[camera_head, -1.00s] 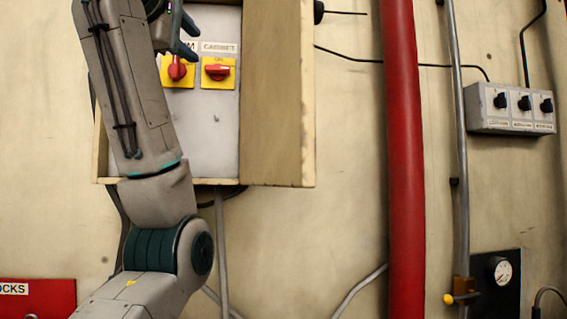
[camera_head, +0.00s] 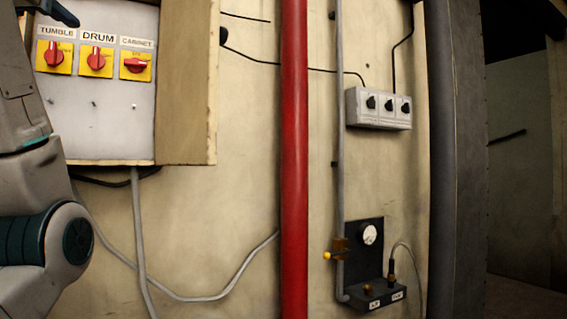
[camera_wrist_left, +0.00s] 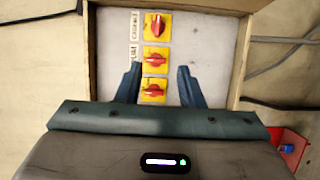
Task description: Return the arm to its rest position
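My left arm (camera_head: 35,150) stands at the left edge of the head view, mostly cut off. A dark finger of my left gripper (camera_head: 58,12) shows at the top left, above the switch panel (camera_head: 108,125). In the left wrist view the gripper (camera_wrist_left: 159,75) is open, with nothing between its fingers, and faces the panel. The panel has three red knobs on yellow plates. The TUMBLE knob (camera_head: 53,55) and DRUM knob (camera_head: 96,59) stand upright; the CABINET knob (camera_head: 135,65) lies sideways. My right gripper is not in view.
A box wall (camera_head: 187,90) projects right of the panel. A red pipe (camera_head: 294,160) and grey pipe (camera_head: 340,120) run down the wall. A grey switch box (camera_head: 378,108) and gauge (camera_head: 369,234) are further right. A dark opening (camera_head: 522,180) lies at the far right.

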